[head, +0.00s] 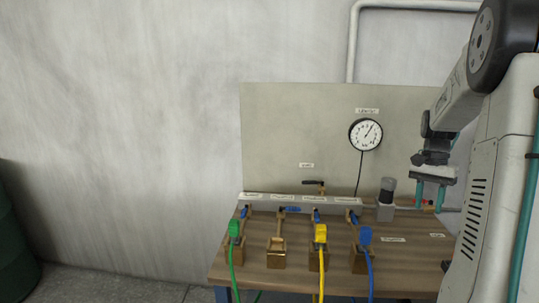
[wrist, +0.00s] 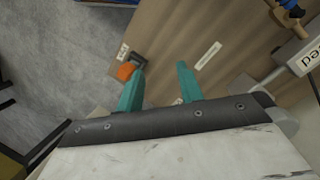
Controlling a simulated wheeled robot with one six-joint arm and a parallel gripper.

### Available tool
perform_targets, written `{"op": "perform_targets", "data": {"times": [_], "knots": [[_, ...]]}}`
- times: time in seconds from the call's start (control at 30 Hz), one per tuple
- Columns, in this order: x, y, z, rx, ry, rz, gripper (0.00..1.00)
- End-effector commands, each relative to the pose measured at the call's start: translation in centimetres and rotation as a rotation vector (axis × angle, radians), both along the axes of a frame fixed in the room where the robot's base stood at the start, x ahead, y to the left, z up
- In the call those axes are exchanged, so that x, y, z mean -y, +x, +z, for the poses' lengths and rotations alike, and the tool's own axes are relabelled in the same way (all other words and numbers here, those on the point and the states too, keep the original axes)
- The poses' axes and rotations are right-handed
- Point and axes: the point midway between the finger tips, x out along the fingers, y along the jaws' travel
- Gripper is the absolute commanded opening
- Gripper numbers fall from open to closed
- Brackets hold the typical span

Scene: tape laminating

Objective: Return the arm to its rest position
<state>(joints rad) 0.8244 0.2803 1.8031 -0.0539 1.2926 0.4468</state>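My gripper (head: 429,194) hangs from my arm at the right of the head view, in front of the backboard's right side. Its two teal fingers point down, stand apart and hold nothing between them. In the wrist view my gripper (wrist: 160,80) is also open, above the table's edge. An orange round part (wrist: 126,71) on a dark bracket lies close to the left finger in that view; I cannot tell whether they touch.
The wooden table (head: 290,285) carries green (head: 234,228), yellow (head: 320,234) and blue (head: 365,236) connectors with cables. A grey manifold (head: 300,202) with blue-handled valves, a gauge (head: 366,134) and a grey-black fitting (head: 387,192) stand behind. A green barrel (head: 15,245) is far left.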

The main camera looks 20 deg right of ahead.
Motion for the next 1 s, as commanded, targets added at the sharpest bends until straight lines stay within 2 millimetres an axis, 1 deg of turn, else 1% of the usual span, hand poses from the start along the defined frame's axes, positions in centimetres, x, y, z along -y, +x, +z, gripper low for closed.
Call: {"op": "perform_targets", "data": {"times": [0.03, 0.07, 0.1, 0.17, 0.2, 0.27, 0.3, 0.37, 0.4, 0.5, 0.6, 0.7, 0.83, 1.0], "knots": [[-3.2, 0.0, 1.1, 0.017, 0.003, 0.085, 0.37], [-5.0, -0.1, 1.6, 0.027, 0.007, 0.138, 0.37], [-7.4, -0.3, 2.2, 0.039, 0.01, 0.21, 0.37], [-11.0, -0.9, 3.0, 0.058, 0.016, 0.315, 0.37], [-13.3, -1.5, 3.5, 0.07, 0.019, 0.384, 0.37], [-16.6, -2.4, 4.0, 0.089, 0.02, 0.484, 0.37], [-18.7, -3.2, 4.2, 0.102, 0.02, 0.549, 0.37], [-21.7, -4.4, 4.5, 0.121, 0.021, 0.643, 0.37], [-23.6, -5.4, 4.6, 0.134, 0.019, 0.703, 0.37], [-27.8, -7.9, 4.6, 0.168, 0.013, 0.848, 0.37], [-31.4, -10.6, 4.3, 0.206, 0.001, 0.977, 0.37], [-34.0, -12.9, 3.9, 0.245, -0.017, 1.075, 0.37], [-36.2, -14.8, 4.1, 0.301, -0.045, 1.169, 0.37], [-37.7, -15.2, 5.2, 0.356, -0.072, 1.24, 0.37]]}}
